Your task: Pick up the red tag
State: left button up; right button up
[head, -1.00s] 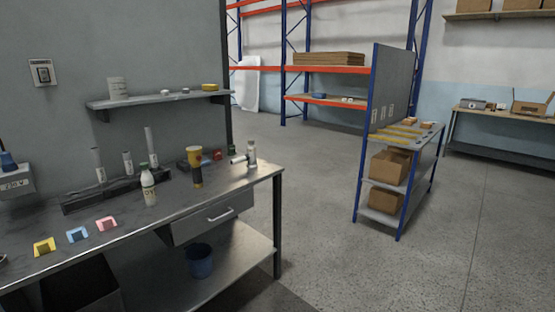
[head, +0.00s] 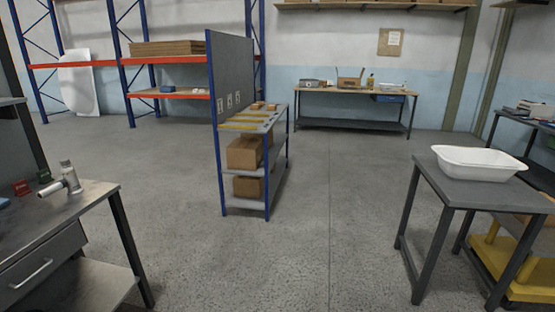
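A small red item (head: 22,187) sits at the back of the metal workbench (head: 75,212) at the left edge of the head view. It is too small to tell whether it is the red tag. A small dark green item (head: 44,176) stands beside it. Neither of my grippers is in view.
A grey pipe fitting (head: 64,181) is near the bench's right end. A blue-framed shelf unit (head: 253,168) with cardboard boxes stands mid-view. A white tub (head: 479,163) rests on a dark table (head: 455,188) at right. Open floor (head: 335,220) lies between them.

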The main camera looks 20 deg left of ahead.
aim_at(21, 188)
jog(key=i, duration=2.3)
jog(key=u, duration=0.55)
jog(key=i, duration=1.25)
jog(key=u, duration=1.85)
jog(key=i, duration=1)
jog(key=u, duration=0.75)
